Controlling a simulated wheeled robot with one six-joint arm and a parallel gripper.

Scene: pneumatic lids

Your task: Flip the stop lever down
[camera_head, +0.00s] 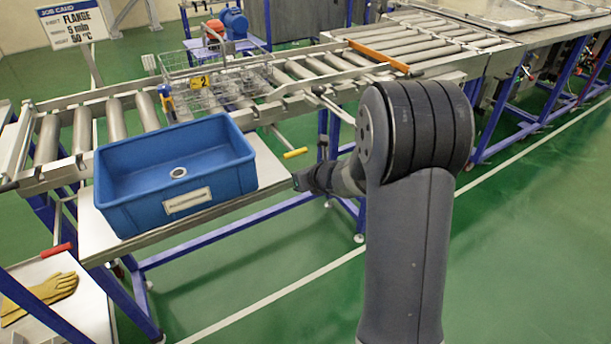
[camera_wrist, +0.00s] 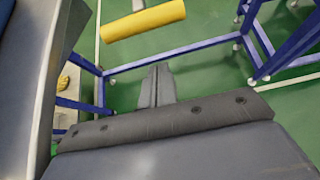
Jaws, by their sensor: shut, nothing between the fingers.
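A lever with a yellow grip (camera_head: 295,153) sticks out from the near side of the roller conveyor, on a thin rod, right of the blue tub. I take it as the stop lever, though no label shows on it. My gripper (camera_head: 301,181) is just below the yellow grip in the head view, with a small gap in the picture. In the wrist view the yellow grip (camera_wrist: 143,20) lies across the top, beyond the fingertips (camera_wrist: 156,72). The fingers are closed together and empty.
The blue tub (camera_head: 128,206) stands on a shelf left of my gripper. A wire basket (camera_head: 215,85) sits on the rollers behind. An orange bar (camera_head: 377,56) crosses the conveyor farther right. A red-handled lever (camera_head: 56,250) and gloves (camera_head: 40,297) are at lower left. Green floor is open in front.

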